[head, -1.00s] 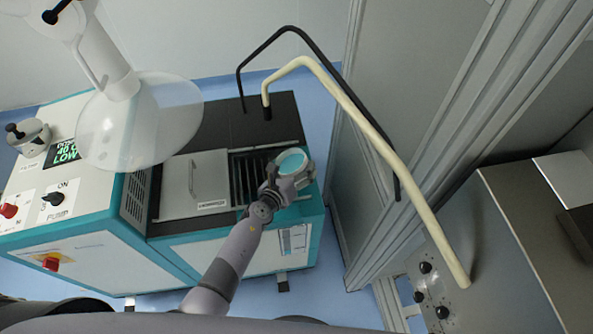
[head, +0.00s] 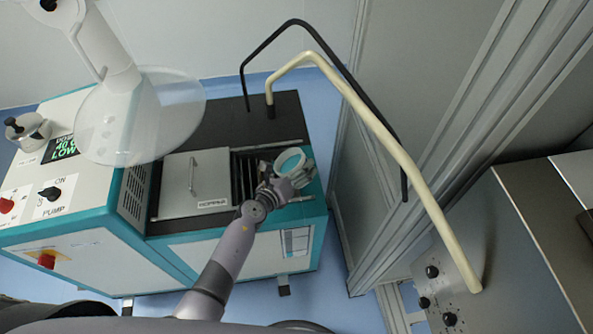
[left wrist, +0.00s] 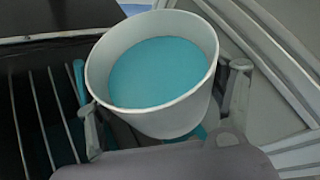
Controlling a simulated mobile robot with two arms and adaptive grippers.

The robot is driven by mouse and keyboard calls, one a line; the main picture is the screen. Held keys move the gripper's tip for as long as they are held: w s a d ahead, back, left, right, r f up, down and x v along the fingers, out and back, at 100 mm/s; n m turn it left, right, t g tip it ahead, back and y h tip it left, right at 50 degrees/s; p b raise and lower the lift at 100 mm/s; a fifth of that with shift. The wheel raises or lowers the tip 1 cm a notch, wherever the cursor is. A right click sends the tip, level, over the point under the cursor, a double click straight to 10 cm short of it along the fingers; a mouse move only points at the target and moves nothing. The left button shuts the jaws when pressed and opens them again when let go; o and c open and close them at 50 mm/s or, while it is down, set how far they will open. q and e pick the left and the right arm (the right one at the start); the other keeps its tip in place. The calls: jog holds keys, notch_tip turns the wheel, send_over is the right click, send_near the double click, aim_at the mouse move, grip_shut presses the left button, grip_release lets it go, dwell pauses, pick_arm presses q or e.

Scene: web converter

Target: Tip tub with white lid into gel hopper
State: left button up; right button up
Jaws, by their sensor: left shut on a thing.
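My left gripper (head: 284,178) is shut on a white tub (left wrist: 155,122), with one finger on each side of its wall. The tub's top is uncovered and blue-green gel (left wrist: 160,72) shows inside, below the rim. In the head view the tub (head: 306,171) is at the right end of the machine top, beside the gel hopper (head: 237,180). The hopper's dark opening has metal bars across it, also seen in the left wrist view (left wrist: 38,115). The gripper partly covers the opening. No white lid shows on the tub. My right gripper is not in view.
A metal hopper cover (head: 180,190) with a handle lies left of the bars. A clear round disc (head: 140,115) hangs over the machine's left part. Black (head: 325,58) and cream (head: 385,140) bent pipes rise behind and to the right. A grey framed cabinet stands at right.

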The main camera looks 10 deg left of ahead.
pick_arm(q)
jog(key=shift+f+n+h+b, duration=0.35)
jog(key=shift+n+b, duration=0.25)
jog(key=shift+b, duration=0.75)
jog(key=shift+a+f+n+h+b, duration=0.1)
jog(key=shift+f+n+h+b, duration=0.3)
jog(key=shift+n+b, duration=0.75)
jog(key=shift+w+a+r+n+t+h+b, duration=0.15)
jog(key=shift+r+n+t+h+b, duration=0.15)
jog(key=shift+r+n+b, duration=0.3)
jog(key=shift+s+a+r+n+t+h+b, duration=0.1)
jog(key=shift+a+r+n+t+h+b, duration=0.1)
jog(key=shift+r+n+h+b, duration=0.35)
jog(key=shift+w+a+r+n+t+h, duration=0.1)
jog(key=shift+a+r+n+t+h, duration=0.2)
jog(key=shift+n, duration=0.35)
jog(key=shift+w+a+r+n+t+h, duration=0.1)
jog(key=shift+a+r+n+h, duration=0.1)
jog(key=shift+r+n, duration=0.35)
jog(key=shift+w+a+r+n+t+b, duration=0.1)
jog(key=shift+a+r+n+t+b, duration=0.2)
jog(key=shift+n, duration=0.65)
jog(key=shift+a+r+n+t+b, duration=0.15)
jog(key=shift+a+n+t+b, duration=0.3)
jog(key=shift+n, duration=0.45)
jog(key=shift+w+a+r+n+t+b, duration=0.2)
jog(key=shift+a+n, duration=0.3)
jog(key=shift+n, duration=0.45)
jog(key=shift+s, duration=0.15)
jog(key=shift+a, duration=0.1)
